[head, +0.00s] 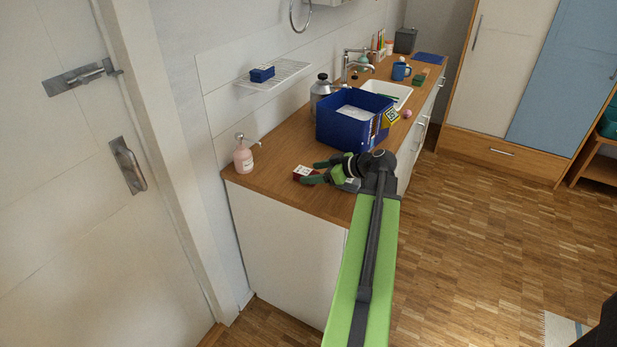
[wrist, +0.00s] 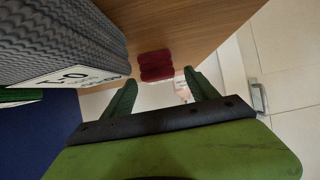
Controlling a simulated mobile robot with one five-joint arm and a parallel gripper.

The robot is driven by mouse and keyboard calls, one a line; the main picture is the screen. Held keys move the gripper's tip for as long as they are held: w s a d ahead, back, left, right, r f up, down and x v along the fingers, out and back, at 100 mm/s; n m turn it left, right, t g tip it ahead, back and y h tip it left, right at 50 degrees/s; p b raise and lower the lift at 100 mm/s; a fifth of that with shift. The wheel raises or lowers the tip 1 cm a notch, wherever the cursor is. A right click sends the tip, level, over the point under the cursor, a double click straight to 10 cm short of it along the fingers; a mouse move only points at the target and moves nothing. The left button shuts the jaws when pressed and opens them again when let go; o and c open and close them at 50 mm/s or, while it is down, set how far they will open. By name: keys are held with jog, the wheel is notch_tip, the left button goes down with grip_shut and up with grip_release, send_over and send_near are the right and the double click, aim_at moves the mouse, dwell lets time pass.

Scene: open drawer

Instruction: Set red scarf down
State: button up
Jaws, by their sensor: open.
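The red scarf (wrist: 155,66) shows as a small folded red bundle on the wooden counter in the wrist view, beyond my fingertips. In the head view a small red and white item (head: 302,173) lies on the counter just left of my fingertips; it looks like the same bundle, but I cannot be sure. My gripper (head: 317,172) is open, low over the near part of the counter. In the wrist view my gripper (wrist: 160,86) has its two green fingers spread with no scarf between them.
A blue crate (head: 338,136) stands on the counter behind my gripper. A pink soap bottle (head: 243,158) stands left. A grey ribbed object with a white label (wrist: 62,42) is close beside my gripper. The sink (head: 387,92) and a blue mug (head: 400,71) are farther back.

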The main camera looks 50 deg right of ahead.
aim_at(310, 173)
jog(key=b+x, duration=0.1)
jog(key=x, duration=0.2)
jog(key=shift+w+f, duration=0.15)
jog(key=shift+f, duration=0.15)
jog(key=shift+w, duration=0.25)
jog(key=shift+r, duration=0.1)
grip_shut()
jog(key=r+p, duration=0.5)
jog(key=shift+s+d+r, duration=0.2)
jog(key=shift+s+d, duration=0.05)
jog(key=shift+d, duration=0.05)
jog(key=s+d+r+p, duration=0.5)
jog(key=s+d, duration=0.1)
jog(key=d, duration=0.3)
jog(key=shift+s+r+p, duration=0.2)
jog(key=shift+r+p, duration=0.1)
jog(key=shift+p, duration=0.1)
